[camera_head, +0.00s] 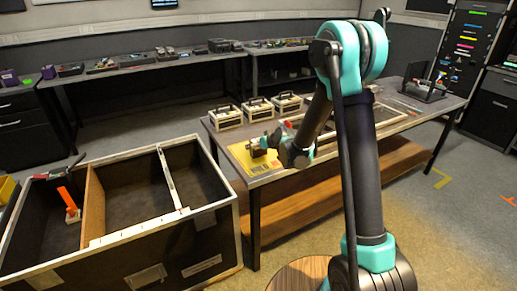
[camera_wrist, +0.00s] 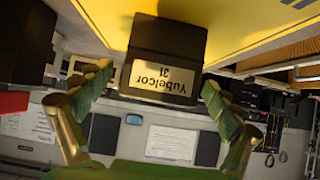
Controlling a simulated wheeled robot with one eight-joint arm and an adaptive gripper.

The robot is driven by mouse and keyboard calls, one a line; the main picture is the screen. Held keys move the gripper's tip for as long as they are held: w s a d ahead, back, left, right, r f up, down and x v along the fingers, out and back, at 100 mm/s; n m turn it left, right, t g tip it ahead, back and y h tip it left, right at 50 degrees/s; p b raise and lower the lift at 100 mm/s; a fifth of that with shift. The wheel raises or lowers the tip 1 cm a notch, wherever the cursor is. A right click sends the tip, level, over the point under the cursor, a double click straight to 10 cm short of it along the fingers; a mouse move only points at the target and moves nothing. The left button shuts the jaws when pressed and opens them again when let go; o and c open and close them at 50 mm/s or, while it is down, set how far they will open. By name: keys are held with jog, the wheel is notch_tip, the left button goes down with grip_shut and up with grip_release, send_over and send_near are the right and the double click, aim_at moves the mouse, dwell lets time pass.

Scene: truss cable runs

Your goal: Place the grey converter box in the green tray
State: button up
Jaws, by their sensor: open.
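A dark grey box (camera_wrist: 165,45) with a pale label reading "Yubelcor 31", upside down in the picture, fills the upper middle of the wrist view. I take it for the converter box. My gripper (camera_wrist: 157,80) is open, with one green-padded finger on each side of the box's labelled end; I cannot tell whether they touch it. In the head view a small dark box (camera_head: 257,147) sits on a yellow sheet at the table's near left corner, and my gripper (camera_head: 272,141) is right beside it. I cannot make out a green tray in either view.
The long table (camera_head: 395,124) carries several pale cases (camera_head: 258,108) behind my gripper and a dark stand (camera_head: 425,90) at its far end. A large open crate (camera_head: 160,245) with dividers stands to the left. An orange item (camera_head: 68,200) is inside it.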

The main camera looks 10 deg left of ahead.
jog(key=shift+w+a+f, duration=0.15)
jog(key=shift+w+f, duration=0.05)
jog(key=shift+c, duration=0.2)
jog(key=c, duration=1.6)
jog(key=shift+o, duration=0.2)
jog(key=shift+r, duration=0.15)
